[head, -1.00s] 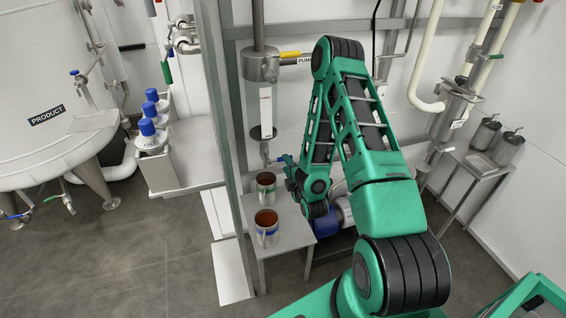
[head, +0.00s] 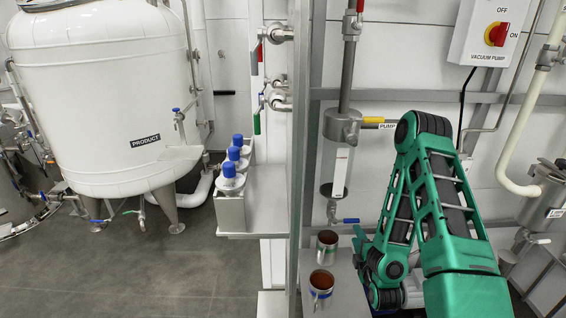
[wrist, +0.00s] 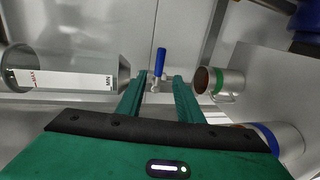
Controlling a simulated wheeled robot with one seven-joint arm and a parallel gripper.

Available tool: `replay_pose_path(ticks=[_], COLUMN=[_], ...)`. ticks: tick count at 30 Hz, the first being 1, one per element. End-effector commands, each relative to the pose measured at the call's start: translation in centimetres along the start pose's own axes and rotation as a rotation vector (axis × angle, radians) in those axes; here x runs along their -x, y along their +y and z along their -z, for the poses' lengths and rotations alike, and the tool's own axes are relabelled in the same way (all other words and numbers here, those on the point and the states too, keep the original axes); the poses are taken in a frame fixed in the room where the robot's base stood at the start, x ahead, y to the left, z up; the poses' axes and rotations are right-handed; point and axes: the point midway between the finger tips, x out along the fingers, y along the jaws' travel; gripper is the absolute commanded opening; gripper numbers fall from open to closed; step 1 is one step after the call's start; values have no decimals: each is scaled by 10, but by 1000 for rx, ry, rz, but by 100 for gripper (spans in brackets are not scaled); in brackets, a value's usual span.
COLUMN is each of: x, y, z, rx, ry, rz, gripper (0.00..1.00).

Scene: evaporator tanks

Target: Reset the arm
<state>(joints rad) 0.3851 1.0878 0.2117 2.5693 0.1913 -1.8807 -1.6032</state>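My green arm folds down on the right of the head view. My gripper (head: 357,238) is by the blue-handled valve (head: 345,221) under the clear cylinder. In the wrist view my gripper (wrist: 158,92) has its two fingers apart, with nothing held between them. The blue valve handle (wrist: 160,62) shows beyond the gap between the fingertips; I cannot tell whether they touch it.
A green-banded mug (head: 327,245) and a blue-banded mug (head: 321,290), both with brown contents, stand on a small table. The clear cylinder (head: 331,180) hangs above. Blue-capped bottles (head: 230,178) stand on a shelf left of a metal post (head: 298,150). A white product tank (head: 100,95) stands farther left.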

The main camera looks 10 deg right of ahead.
Motion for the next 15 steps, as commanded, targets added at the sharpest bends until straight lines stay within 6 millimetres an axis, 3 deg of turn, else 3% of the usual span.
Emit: replay_pose_path(ticks=[7,15], x=[-12,-14], y=[13,38], z=[-13,-47], rx=[-67,-246], ry=[-16,-120], rz=[91,290], gripper=[33,33])
